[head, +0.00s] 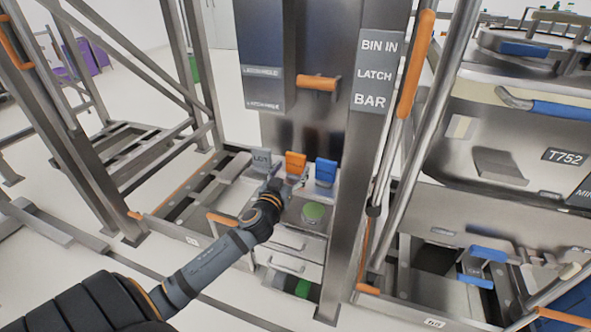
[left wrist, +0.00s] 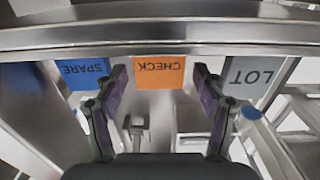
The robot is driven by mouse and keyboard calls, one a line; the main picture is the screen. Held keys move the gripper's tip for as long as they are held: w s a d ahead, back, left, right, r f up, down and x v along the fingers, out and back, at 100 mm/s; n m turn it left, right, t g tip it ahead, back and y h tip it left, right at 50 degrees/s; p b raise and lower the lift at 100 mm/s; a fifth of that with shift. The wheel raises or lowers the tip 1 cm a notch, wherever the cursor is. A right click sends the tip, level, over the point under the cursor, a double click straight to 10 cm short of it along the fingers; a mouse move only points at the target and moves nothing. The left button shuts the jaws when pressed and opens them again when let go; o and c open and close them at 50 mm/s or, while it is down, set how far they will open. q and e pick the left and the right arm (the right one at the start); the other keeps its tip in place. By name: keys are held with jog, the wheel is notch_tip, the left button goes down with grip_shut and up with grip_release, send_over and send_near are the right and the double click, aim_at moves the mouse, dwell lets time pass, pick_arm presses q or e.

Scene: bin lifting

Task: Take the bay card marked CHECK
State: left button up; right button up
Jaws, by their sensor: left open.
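The orange CHECK card (head: 296,161) stands upright between a grey LOT card (head: 260,160) and a blue card (head: 326,171) above the drawer cabinet in the head view. In the left wrist view the CHECK card (left wrist: 160,72) appears upside down, with the blue SPARE card (left wrist: 84,72) to its left and the LOT card (left wrist: 254,78) to its right. My left gripper (head: 292,184) is open just in front of the cards. Its fingers (left wrist: 161,80) show on either side of the CHECK card; I cannot tell whether they touch it. My right gripper is not in view.
A metal post (head: 362,180) labelled BIN IN LATCH BAR stands right of the cards. A large metal bin (head: 540,135) marked T752 is at the right. A metal rail (left wrist: 160,35) crosses the wrist view.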

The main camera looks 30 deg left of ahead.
aim_at(295, 163)
pick_arm(q)
jog(key=x, duration=0.4)
jog(key=shift+p, duration=0.3)
jog(key=c, duration=1)
jog(key=shift+r, duration=0.4)
notch_tip(295, 163, up, 4)
jog(key=shift+f+p, duration=0.1)
jog(key=shift+p, duration=0.65)
notch_tip(295, 163, up, 5)
jog(key=shift+r+p, duration=0.2)
jog(key=shift+p, duration=0.2)
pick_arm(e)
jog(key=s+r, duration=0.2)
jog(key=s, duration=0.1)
